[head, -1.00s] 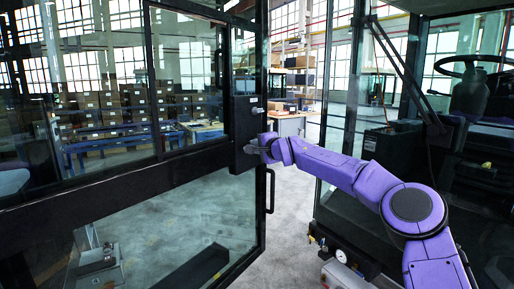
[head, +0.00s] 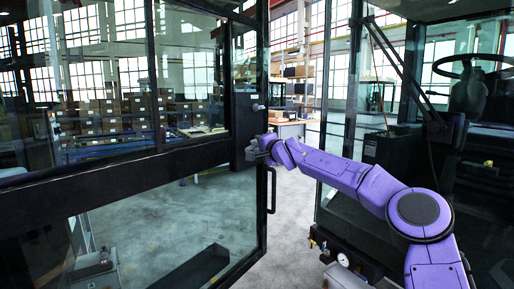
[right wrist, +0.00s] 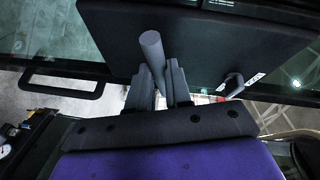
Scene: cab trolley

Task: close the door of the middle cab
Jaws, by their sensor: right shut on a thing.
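The cab door (head: 120,180), a black frame with large glass panes, stands open across the left of the head view. Its free edge carries a black lock box (head: 246,118). My right gripper (head: 257,149) is at the lower part of this box. In the right wrist view, my right gripper (right wrist: 160,82) has its fingers on both sides of a grey round bar handle (right wrist: 152,48) and is shut on it. The door opening of the cab (head: 480,110), with its steering wheel, is at the right. My left gripper is not in view.
A black pull bar (head: 271,190) hangs on the door's edge below my gripper. A dark post (head: 355,80) bounds the cab opening. A pressure gauge (head: 343,260) sits low by the cab. Grey floor (head: 292,205) is clear between door and cab.

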